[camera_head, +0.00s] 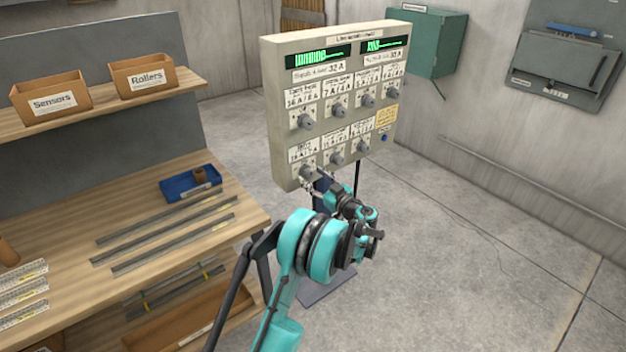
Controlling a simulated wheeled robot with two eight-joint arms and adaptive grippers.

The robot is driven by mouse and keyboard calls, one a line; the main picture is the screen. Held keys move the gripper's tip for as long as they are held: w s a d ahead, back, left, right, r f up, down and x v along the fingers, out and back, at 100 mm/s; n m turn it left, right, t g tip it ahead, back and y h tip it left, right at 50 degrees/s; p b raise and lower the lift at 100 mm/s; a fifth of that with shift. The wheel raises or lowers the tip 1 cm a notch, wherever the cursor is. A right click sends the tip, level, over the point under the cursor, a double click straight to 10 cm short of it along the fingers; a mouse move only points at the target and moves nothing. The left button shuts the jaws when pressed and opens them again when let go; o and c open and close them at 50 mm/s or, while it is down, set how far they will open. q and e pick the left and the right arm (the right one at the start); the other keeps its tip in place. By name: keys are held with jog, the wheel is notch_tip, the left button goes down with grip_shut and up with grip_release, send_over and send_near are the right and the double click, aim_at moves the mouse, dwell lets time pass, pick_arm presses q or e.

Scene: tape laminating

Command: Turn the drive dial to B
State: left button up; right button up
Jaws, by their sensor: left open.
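A beige control panel (279,125) stands upright on a stand in the middle of the head view. It carries two rows of grey dials under small printed labels. The labels are too small to read, so I cannot tell which dial is the drive dial. My left gripper (312,180) is open at the panel's lower edge, by the lower-left dial (307,169). I cannot tell whether its fingers touch that dial. The lower-middle dial (337,158) and lower-right dial (363,146) are clear of the gripper. My right gripper is out of view.
A wooden workbench (235,205) with metal strips and a blue tray (178,190) stands at the left. Above it, a shelf holds a Sensors box (52,101) and a Rollers box (145,77). A green wall cabinet (424,45) is behind.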

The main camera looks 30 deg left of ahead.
pick_arm(q)
jog(key=shift+w+a, duration=0.1)
jog(key=shift+a, duration=0.3)
jog(key=c, duration=1.2)
jog(key=shift+o, duration=0.2)
jog(key=m, duration=0.8)
jog(key=shift+w, duration=0.1)
jog(key=shift+m+b, duration=0.3)
jog(key=shift+m, duration=0.1)
